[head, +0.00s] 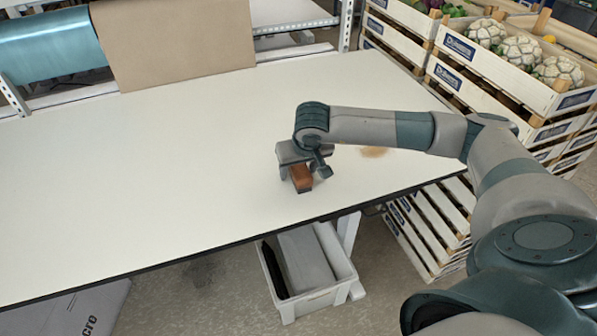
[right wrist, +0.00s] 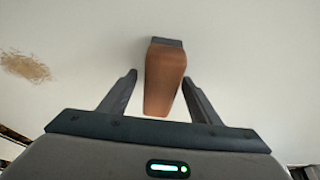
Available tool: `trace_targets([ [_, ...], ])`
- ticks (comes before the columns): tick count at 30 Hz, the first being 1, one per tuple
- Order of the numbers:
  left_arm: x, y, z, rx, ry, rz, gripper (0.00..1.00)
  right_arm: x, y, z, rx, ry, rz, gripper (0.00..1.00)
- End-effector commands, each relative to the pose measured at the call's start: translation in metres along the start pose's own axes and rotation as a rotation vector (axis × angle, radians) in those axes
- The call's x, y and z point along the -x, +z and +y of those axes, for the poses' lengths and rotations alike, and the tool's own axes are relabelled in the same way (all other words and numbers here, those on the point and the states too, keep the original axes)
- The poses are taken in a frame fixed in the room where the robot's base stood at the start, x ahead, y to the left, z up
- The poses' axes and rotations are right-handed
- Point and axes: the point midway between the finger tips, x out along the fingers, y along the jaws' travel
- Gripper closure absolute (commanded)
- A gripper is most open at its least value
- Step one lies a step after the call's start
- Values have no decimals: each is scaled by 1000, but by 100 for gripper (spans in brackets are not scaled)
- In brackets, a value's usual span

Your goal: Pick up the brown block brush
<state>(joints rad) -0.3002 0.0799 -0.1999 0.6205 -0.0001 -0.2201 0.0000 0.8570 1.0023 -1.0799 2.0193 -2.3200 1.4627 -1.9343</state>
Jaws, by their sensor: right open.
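The brown block brush (head: 302,179) lies on the white tabletop (head: 150,170) near its front edge, with a dark strip along one end. In the right wrist view the brush (right wrist: 164,80) stands out as a brown tapered block with a dark end at the top. My right gripper (right wrist: 160,80) is open, with one finger on each side of the near part of the brush. In the head view my right gripper (head: 302,170) is right at the brush and partly covers it. I cannot tell whether the fingers touch it. My left gripper is not in view.
A tan patch (head: 374,152) marks the table right of the gripper. Brown paper (head: 175,40) hangs over the back edge beside a teal roll (head: 45,45). Stacked crates (head: 490,75) with cauliflowers stand right. A white bin (head: 308,290) is below the front edge. The table's left is clear.

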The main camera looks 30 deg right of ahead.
Motion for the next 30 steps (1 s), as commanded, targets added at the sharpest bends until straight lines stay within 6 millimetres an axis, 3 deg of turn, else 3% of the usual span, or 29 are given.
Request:
trace_targets([
  [11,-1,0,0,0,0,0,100,0,0,0,0,0,0,43],
  [17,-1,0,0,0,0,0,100,0,0,0,0,0,0,90],
  [30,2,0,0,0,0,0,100,2,-1,0,0,0,1,90],
])
